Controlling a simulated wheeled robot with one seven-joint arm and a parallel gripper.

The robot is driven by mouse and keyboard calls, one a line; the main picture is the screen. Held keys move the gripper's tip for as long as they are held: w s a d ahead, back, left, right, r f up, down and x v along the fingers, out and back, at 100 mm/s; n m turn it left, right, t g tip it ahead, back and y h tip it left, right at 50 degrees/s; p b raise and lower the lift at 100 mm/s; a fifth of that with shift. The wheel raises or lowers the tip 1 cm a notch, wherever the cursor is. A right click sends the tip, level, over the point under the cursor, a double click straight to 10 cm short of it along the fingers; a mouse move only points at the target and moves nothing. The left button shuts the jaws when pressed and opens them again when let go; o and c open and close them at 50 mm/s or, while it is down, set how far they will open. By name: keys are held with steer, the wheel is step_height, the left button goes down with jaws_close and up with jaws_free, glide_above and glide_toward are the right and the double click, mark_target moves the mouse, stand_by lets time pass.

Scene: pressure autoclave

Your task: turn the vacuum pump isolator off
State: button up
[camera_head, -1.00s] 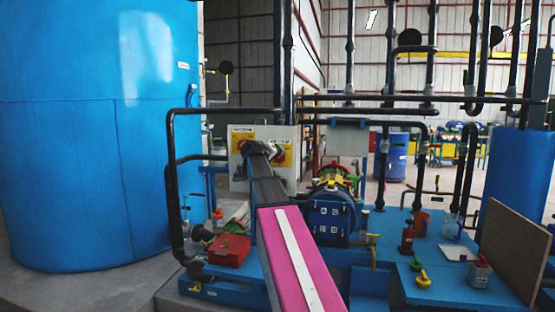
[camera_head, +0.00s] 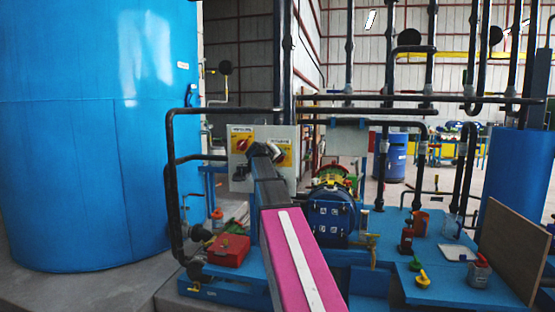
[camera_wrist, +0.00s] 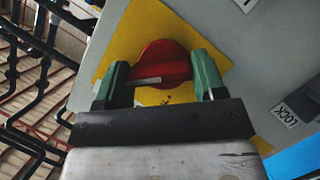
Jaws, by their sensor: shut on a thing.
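A light grey control panel (camera_head: 240,184) carries two yellow plates with red rotary knobs. The left red knob (camera_head: 243,144) is clear of my gripper. At the right plate (camera_head: 282,145), my gripper (camera_head: 277,153) is against the panel and hides most of the knob there. In the wrist view, the green fingers of my gripper (camera_wrist: 165,78) are shut on a red knob (camera_wrist: 167,58), one on each side. A pale bar mark on the knob lies nearly level across that view. The plate lettering is too small for me to tell which knob is the vacuum pump isolator.
A large blue tank (camera_head: 90,140) stands at the left. Black pipes (camera_head: 175,180) run in front of and beside the panel. A red box (camera_head: 229,250) and a blue pump (camera_head: 332,215) sit on the blue skid below. A LOCK label (camera_wrist: 286,115) is beside the held knob.

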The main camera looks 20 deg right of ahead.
steer(key=n+h, duration=0.2)
steer(key=n, duration=0.1)
steer(key=shift+n, duration=0.4)
steer(key=n, duration=0.2)
steer(key=n+h, duration=0.1)
steer(key=n, duration=0.1)
steer(key=shift+w+a+t+h, duration=0.1)
steer(key=shift+a+t+h, duration=0.05)
steer(key=shift+t+h, duration=0.15)
steer(key=n+t+h, duration=0.1)
steer(key=n, duration=0.3)
steer(key=shift+f+n, duration=0.1)
steer(key=shift+n, duration=0.2)
steer(key=shift+w+a+n+t, duration=0.1)
steer(key=shift+n+t, duration=1.1)
steer(key=shift+n, duration=1.2)
steer(key=o, duration=0.9)
steer(key=shift+f, duration=0.1)
